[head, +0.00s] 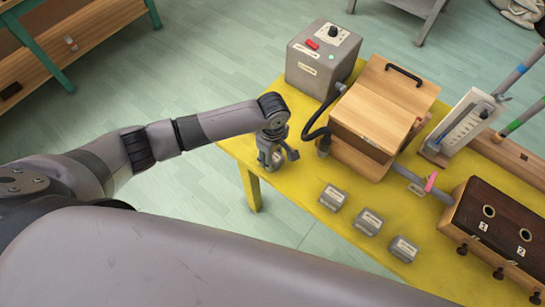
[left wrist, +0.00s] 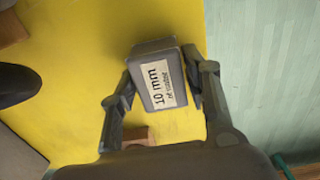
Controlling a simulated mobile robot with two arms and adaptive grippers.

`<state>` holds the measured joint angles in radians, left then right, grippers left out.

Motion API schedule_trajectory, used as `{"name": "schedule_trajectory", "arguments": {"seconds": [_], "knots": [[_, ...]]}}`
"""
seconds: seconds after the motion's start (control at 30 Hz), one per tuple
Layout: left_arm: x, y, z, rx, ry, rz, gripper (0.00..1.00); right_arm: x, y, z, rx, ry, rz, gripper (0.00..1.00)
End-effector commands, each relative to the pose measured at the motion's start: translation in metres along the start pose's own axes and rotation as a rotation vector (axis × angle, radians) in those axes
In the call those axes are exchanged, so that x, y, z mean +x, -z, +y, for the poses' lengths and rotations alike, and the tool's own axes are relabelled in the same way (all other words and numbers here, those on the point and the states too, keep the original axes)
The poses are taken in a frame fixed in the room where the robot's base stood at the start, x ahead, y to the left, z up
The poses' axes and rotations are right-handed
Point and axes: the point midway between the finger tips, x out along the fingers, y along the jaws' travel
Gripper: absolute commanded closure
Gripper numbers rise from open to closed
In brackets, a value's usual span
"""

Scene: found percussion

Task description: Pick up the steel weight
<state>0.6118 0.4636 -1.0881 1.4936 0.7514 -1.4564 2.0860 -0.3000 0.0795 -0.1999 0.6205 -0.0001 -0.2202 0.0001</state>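My left gripper (head: 276,158) is low at the near left edge of the yellow table, fingers pointing down. In the left wrist view a grey metal-looking block (left wrist: 158,78), with a white label reading "10 mm" and a smaller line, is between the left gripper's fingers (left wrist: 160,82). The fingers are close to its two sides; whether both press on it cannot be told. I take this block for the steel weight. In the head view the fingers partly hide it. My right gripper is not in view.
Several similar grey labelled blocks, one here (head: 333,197), stand in a row on the yellow table (head: 300,222). A grey box (head: 318,70) and a wooden box (head: 375,115) with a black handle stand behind. A dark-topped box (head: 500,222) with numbered holes is at right.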

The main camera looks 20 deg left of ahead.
Motion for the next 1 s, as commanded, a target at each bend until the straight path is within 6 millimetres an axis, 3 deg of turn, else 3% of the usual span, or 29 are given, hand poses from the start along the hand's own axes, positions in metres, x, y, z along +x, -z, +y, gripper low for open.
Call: {"name": "schedule_trajectory", "arguments": {"seconds": [0.6, 1.0], "knots": [[-0.0002, 0.0003, -0.0001, 0.0, 0.0, 0.0, 1.0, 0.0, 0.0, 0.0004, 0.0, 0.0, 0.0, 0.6], [-0.0072, 0.0002, 0.0009, 0.0, -0.002, 0.0, 1.0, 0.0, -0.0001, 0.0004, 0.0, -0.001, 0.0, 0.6]]}}
